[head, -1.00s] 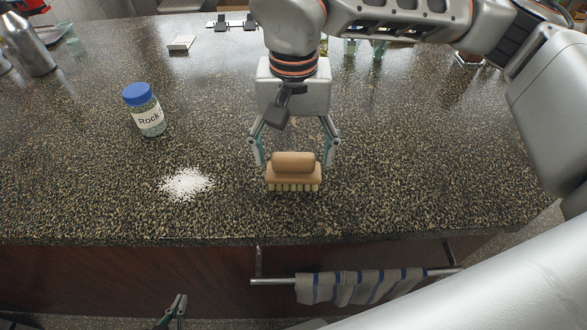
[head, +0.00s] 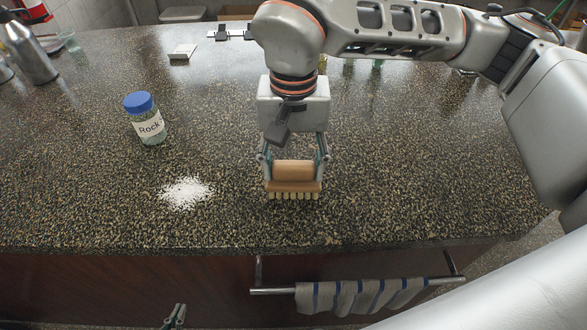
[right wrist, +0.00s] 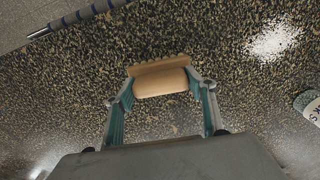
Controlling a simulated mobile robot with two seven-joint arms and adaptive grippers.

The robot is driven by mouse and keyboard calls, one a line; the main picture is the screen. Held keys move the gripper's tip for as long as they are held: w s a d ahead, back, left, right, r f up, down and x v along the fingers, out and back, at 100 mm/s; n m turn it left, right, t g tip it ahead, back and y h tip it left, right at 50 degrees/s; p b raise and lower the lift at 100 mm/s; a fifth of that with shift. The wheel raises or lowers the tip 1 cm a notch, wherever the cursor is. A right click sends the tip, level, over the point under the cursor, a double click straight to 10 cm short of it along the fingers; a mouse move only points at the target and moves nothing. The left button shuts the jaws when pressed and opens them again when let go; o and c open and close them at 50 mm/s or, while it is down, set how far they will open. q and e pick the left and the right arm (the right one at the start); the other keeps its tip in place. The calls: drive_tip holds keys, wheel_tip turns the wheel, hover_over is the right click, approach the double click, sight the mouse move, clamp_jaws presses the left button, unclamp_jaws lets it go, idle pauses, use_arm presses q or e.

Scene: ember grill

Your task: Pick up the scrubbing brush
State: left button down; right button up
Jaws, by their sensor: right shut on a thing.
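The scrubbing brush (head: 293,187) has a rounded tan wooden handle on a wider base with pale bristles facing down. It is near the front of the speckled counter, and I cannot tell whether the bristles touch the counter. My right gripper (head: 293,165) points down from above and is shut on the brush's handle, one finger at each end. In the right wrist view the brush (right wrist: 160,78) sits between the two teal-padded fingers. My left gripper (head: 175,314) shows only at the bottom edge, below the counter front; its tips look close together.
A pile of white salt (head: 187,192) lies left of the brush. A blue-capped jar (head: 146,120) labelled "Rock" stands behind it. A metal bottle (head: 30,50) is at the back left. A striped towel (head: 360,297) hangs on a rail (head: 275,291) below the counter edge (head: 150,250).

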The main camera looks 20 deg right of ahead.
wheel_tip(320, 180, up, 20)
drive_tip(key=p, duration=0.1)
drive_tip(key=shift+f, duration=0.15)
drive_tip(key=o, duration=0.5)
drive_tip(key=shift+c, duration=1.3)
